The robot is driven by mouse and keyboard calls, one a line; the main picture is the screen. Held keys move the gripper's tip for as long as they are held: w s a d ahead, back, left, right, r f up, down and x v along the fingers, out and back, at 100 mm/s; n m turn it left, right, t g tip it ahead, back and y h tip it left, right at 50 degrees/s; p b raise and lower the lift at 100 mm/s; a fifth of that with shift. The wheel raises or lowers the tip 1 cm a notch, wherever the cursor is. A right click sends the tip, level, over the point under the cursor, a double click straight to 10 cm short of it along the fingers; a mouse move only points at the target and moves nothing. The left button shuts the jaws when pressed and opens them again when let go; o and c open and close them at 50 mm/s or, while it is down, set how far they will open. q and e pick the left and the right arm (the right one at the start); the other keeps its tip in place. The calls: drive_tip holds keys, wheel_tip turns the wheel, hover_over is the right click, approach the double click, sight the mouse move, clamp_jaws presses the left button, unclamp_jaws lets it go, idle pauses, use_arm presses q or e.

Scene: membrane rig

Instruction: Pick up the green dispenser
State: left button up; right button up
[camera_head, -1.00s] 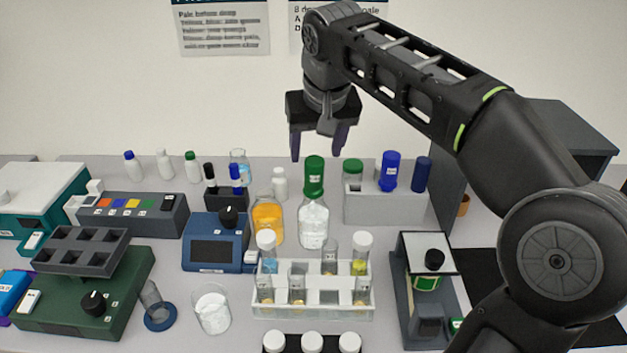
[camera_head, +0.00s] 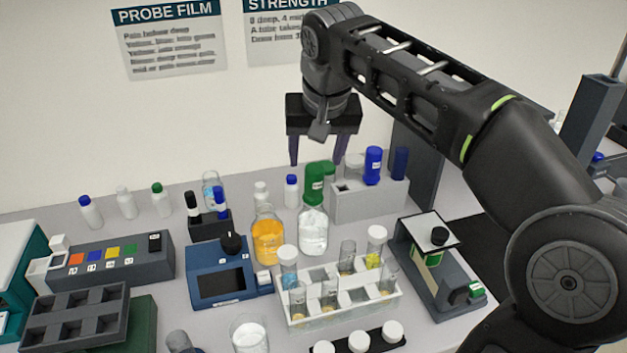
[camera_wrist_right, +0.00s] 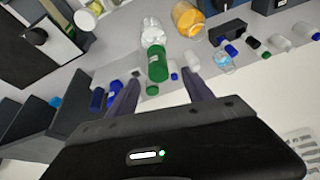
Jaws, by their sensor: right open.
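The green dispenser (camera_head: 315,182) sits upright on the neck of a clear bottle (camera_head: 313,232) with pale contents, in the middle of the bench. It also shows in the right wrist view (camera_wrist_right: 157,63), beyond the fingertips and between their lines. My right gripper (camera_head: 317,162) points down, open and empty, with its fingertips close to the dispenser's top in the head view. I cannot tell the exact gap in depth. My left gripper is not in view.
A grey holder (camera_head: 368,205) with a blue dispenser (camera_head: 373,165) stands right of the bottle. An orange bottle (camera_head: 268,240) stands close on the left. A white tube rack (camera_head: 340,305) is in front. A blue instrument (camera_head: 225,280) stands at left.

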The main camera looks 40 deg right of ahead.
sight(316, 170)
drive_tip(key=shift+s+d, duration=0.1)
drive_tip(key=shift+d, duration=0.05)
drive_tip(key=shift+f, duration=0.25)
drive_tip(key=shift+x, duration=1.1)
drive_tip(key=shift+p+x, duration=0.4)
drive_tip(key=shift+x, duration=2.2)
